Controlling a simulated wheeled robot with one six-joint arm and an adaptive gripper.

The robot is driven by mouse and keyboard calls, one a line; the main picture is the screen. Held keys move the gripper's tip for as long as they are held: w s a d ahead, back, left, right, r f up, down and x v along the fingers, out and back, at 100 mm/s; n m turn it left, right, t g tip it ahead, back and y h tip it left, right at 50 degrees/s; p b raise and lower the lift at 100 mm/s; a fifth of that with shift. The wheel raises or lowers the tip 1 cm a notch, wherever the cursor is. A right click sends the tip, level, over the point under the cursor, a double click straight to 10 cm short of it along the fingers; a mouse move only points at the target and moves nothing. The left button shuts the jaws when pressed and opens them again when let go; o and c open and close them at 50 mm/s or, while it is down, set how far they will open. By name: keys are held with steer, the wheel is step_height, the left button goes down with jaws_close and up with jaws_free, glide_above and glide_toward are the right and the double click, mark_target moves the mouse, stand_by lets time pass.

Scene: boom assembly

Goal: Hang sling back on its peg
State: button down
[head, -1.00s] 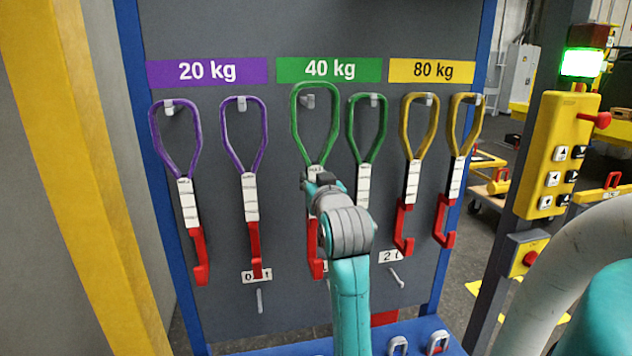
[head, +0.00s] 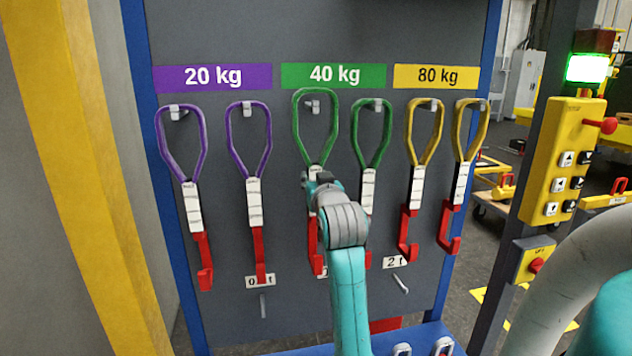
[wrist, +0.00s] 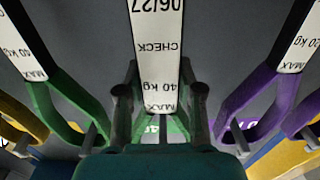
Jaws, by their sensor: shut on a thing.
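The sling (head: 332,128) is the left one of the two green slings under the 40 kg sign. My gripper (head: 318,183) is shut on its white label strap below the loop, and the label (wrist: 157,60) shows between the fingers (wrist: 163,100) in the wrist view. Its peg (head: 313,106) shows inside the loop, below the loop's top. I cannot tell whether the loop is around the peg or only in front of it. The sling's red hook (head: 312,240) hangs below, partly hidden by my arm.
The other green sling (head: 373,135) hangs close on the right. Two purple slings (head: 248,150) hang left, two yellow slings (head: 423,140) right. Lower bare pegs (head: 262,305) stick out of the grey board (head: 225,325). A yellow control box (head: 562,160) stands at the right.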

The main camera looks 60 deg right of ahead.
steer(key=shift+w+d, duration=0.5)
steer(key=shift+d, duration=0.05)
steer(key=shift+w+d+f, duration=0.35)
steer(key=shift+d+f, duration=0.1)
steer(key=shift+f, duration=0.65)
steer(key=shift+w+f, duration=0.1)
steer(key=c, duration=0.7)
jaws_free()
steer(key=shift+d+f, duration=0.1)
steer(key=shift+f, duration=0.05)
steer(key=v, duration=1.2)
